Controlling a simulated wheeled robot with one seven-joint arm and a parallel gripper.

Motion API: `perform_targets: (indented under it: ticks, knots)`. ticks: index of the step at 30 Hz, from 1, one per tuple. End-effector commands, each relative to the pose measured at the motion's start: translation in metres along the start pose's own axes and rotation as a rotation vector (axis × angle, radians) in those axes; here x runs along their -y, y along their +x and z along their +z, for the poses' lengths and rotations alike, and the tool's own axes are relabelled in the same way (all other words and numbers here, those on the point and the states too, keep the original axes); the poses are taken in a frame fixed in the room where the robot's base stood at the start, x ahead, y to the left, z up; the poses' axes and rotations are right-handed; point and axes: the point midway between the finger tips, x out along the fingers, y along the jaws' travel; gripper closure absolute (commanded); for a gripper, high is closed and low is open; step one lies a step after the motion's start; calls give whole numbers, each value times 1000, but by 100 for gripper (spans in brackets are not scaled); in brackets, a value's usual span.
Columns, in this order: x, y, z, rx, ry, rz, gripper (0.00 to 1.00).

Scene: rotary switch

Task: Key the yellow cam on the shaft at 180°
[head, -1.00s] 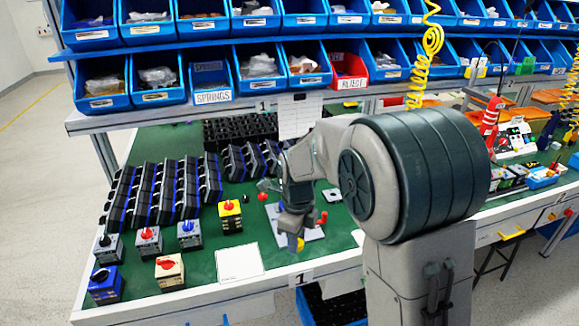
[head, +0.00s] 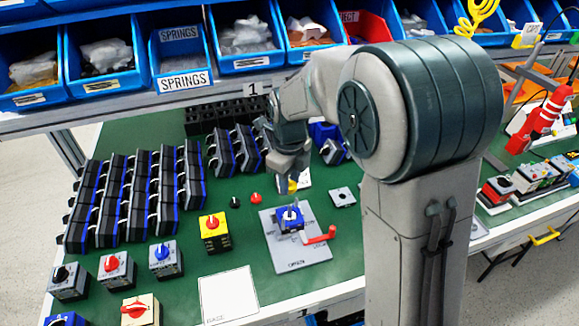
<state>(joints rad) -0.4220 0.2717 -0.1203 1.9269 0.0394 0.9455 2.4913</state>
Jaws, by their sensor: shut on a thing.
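My gripper (head: 291,178) hangs with its fingers pointing down, shut on the small yellow cam (head: 293,187). The cam shows just below the fingers, and its shape and angle are too small to tell. It appears apart from the blue switch body (head: 287,222), which lies below it in the picture. A pale shaft (head: 291,212) stands on top of the blue body. The body sits on a grey plate (head: 300,257) with printed marks that I cannot read. A red crank handle (head: 320,236) sits at the body's right side.
Several finished switches stand left of the plate, including one with a yellow top (head: 214,230). A black knob (head: 235,201) and a red knob (head: 255,197) lie behind the plate. A white sheet (head: 229,297) lies in front. Racks of black modules (head: 125,200) fill the left.

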Motion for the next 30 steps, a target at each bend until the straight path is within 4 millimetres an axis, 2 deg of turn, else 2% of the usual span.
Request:
perform_targets:
  ticks: [13, 30]
  knots:
    - [1, -1, 1, -1, 10, 1, 92]
    - [1, 45, 1, -1, 11, 0, 92]
